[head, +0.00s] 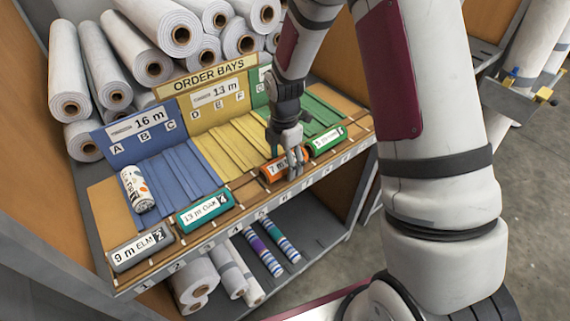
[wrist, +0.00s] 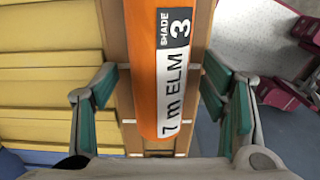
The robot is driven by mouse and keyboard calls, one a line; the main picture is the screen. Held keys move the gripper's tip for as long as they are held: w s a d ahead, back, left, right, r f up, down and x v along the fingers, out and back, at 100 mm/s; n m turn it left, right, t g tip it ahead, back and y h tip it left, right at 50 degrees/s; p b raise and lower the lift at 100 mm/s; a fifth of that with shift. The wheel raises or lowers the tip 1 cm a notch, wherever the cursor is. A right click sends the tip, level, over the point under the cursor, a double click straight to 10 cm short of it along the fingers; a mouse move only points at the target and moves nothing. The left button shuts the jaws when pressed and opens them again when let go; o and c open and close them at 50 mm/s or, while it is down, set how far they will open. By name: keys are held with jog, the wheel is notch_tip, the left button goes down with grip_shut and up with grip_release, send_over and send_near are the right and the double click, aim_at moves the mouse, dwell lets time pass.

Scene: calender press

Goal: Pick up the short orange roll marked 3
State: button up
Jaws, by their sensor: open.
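The short orange roll (head: 276,171) lies on the front ledge of the shelf, in front of the yellow bays. In the wrist view the orange roll (wrist: 148,70) has a white label reading "7 m ELM" and a black patch "SHADE 3". My gripper (head: 290,163) is over it in the head view and partly hides it. In the wrist view my open gripper (wrist: 160,95) has one green-padded finger on each side of the roll, with gaps between pads and roll. I cannot tell how far the fingertips reach down beside it.
On the same ledge lie a grey roll (head: 141,249), a teal roll (head: 205,211) and a green roll (head: 326,141), the last close to my gripper's right. A patterned roll (head: 137,188) lies in the blue bay. White rolls (head: 140,50) are stacked behind.

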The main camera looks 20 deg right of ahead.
jog(key=shift+f, duration=0.3)
jog(key=c, duration=1.3)
jog(key=shift+r, duration=0.15)
